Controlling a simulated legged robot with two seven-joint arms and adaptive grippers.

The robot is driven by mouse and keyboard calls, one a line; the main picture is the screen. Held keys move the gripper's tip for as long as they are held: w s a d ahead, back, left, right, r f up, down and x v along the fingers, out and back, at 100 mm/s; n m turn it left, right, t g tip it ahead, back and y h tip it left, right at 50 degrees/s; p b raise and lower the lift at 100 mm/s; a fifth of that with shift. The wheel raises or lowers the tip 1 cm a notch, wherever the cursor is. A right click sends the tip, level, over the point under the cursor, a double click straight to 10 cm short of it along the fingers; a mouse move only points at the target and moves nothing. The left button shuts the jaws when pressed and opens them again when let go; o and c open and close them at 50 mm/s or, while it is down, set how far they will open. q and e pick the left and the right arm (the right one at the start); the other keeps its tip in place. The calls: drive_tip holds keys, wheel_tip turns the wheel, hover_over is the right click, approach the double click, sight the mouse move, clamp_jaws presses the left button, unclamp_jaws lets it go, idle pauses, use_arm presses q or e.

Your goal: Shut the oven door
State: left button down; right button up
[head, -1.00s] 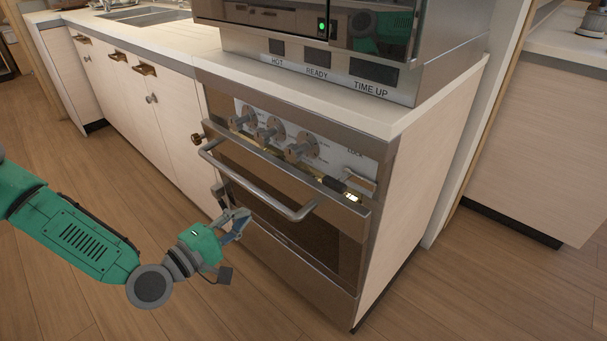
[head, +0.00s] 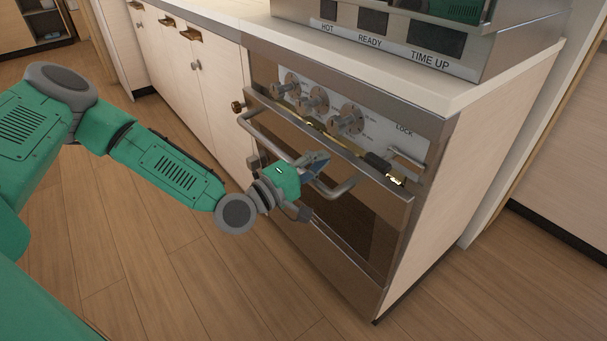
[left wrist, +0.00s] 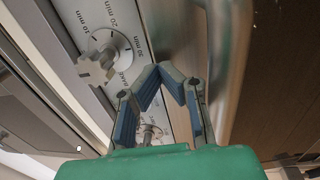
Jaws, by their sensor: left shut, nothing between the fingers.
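The oven door (head: 352,222) has a dark window in a steel frame. It stands slightly ajar, with a narrow lit gap along its top edge below the control panel. Its bar handle (head: 272,141) crosses the front. My left gripper (head: 318,163) is at the handle's middle, shut and empty, its tips overlapping the bar in the head view. In the left wrist view, the fingers (left wrist: 172,76) lie between the handle bar (left wrist: 232,62) and the control panel; contact is unclear. My right gripper is not in view.
Several knobs (head: 314,99) and a lock lever (head: 405,160) sit on the panel above the door. The left wrist view shows a timer dial (left wrist: 98,62) near the fingers. Cabinets (head: 196,85) stand left of the oven. Open wooden floor (head: 130,270) lies in front.

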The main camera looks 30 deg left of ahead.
sight(332, 152)
use_arm(q)
drive_tip(key=shift+w+d, duration=0.1)
drive_tip(key=shift+w, duration=0.45)
drive_tip(key=shift+d+r, duration=0.1)
drive_tip(key=shift+r+p+x, duration=0.25)
drive_tip(key=shift+p+x, duration=0.35)
drive_tip(key=shift+x, duration=0.4)
drive_tip(key=shift+w+d+g, duration=0.1)
drive_tip(key=shift+w+g, duration=0.2)
drive_tip(key=shift+g, duration=0.1)
drive_tip(key=shift+s+f, duration=0.1)
drive_tip(key=shift+f, duration=0.1)
drive_tip(key=shift+s, duration=0.1)
